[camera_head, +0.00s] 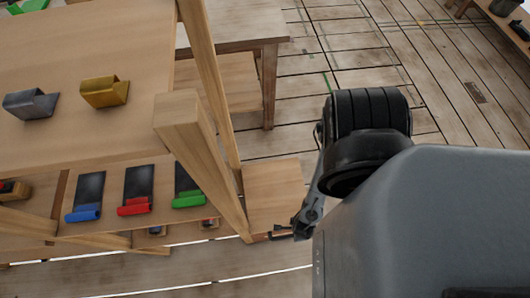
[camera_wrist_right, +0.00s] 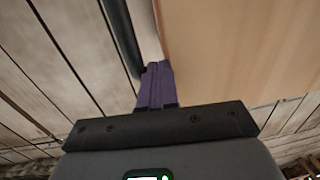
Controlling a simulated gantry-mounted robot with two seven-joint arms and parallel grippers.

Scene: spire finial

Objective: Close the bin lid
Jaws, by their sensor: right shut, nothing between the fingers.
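A flat square wooden panel (camera_head: 274,192), which may be the bin or its lid, stands low beside the shelf post in the head view. I cannot tell whether it is open or shut. My right gripper (camera_head: 280,234) is at its near edge. In the right wrist view the purple fingers of my right gripper (camera_wrist_right: 155,84) are together, with nothing between them. A broad light wooden surface (camera_wrist_right: 240,50) fills the upper right there, close to the fingertips; contact is unclear. My left gripper is not in view.
A wooden shelf rack (camera_head: 85,135) with a slanted post (camera_head: 205,160) stands at left, holding grey, yellow, blue, red and green pieces. A wooden table (camera_head: 230,32) is behind. A dark bar (camera_wrist_right: 122,38) passes beside the fingers. Plank floor at the right is open.

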